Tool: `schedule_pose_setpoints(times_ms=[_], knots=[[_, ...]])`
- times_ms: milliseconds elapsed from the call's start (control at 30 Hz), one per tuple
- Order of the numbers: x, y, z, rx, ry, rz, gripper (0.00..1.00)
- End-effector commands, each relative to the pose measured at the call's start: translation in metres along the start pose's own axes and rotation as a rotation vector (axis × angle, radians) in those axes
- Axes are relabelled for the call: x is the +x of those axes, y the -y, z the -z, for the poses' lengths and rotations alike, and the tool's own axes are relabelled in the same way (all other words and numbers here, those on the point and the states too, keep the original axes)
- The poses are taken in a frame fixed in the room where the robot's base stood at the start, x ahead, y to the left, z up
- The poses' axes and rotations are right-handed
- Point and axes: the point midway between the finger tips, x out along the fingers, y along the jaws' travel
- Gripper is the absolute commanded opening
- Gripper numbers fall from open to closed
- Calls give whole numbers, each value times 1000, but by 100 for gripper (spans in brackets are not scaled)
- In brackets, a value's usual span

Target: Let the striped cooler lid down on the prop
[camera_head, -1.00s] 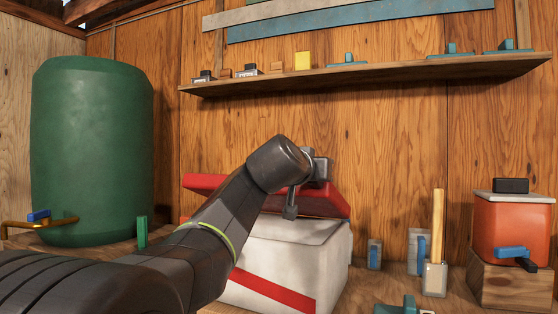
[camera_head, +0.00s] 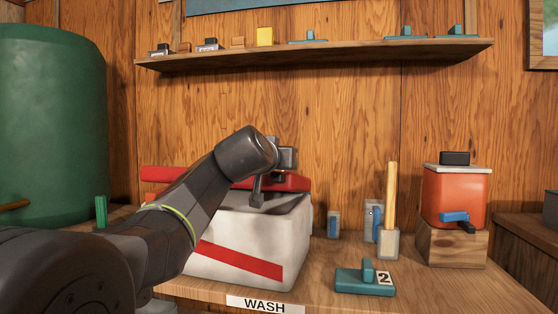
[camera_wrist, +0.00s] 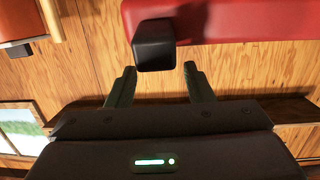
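The striped cooler (camera_head: 240,245) is a white box with a red stripe, standing on the bench in the head view. Its red lid (camera_head: 292,183) sits at the cooler's top, partly hidden behind my arm; its exact angle is hard to tell. In the wrist view the red lid (camera_wrist: 255,20) fills the upper right, with a black block-like handle (camera_wrist: 155,52) on it. My gripper (camera_wrist: 159,80) is open, its two fingers apart, with the handle just beyond and between the fingertips. In the head view my gripper (camera_head: 258,192) is at the lid's front. I cannot make out the prop.
A teal tool marked 2 (camera_head: 364,281) lies right of the cooler. A wooden stick in a holder (camera_head: 389,243) and an orange container on a wooden block (camera_head: 452,249) stand further right. A green barrel (camera_head: 50,130) is at left. A shelf (camera_head: 320,57) runs above.

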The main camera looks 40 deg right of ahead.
Motion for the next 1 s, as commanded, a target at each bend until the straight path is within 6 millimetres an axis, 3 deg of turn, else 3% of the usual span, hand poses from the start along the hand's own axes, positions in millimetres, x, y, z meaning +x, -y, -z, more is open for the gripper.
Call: schedule_pose_setpoints(times_ms=[333,800,1000], knots=[[-15,0,1,0,-7,2,47],[-108,0,-1,1,-5,2,47],[-132,0,0,0,-4,2,47]])
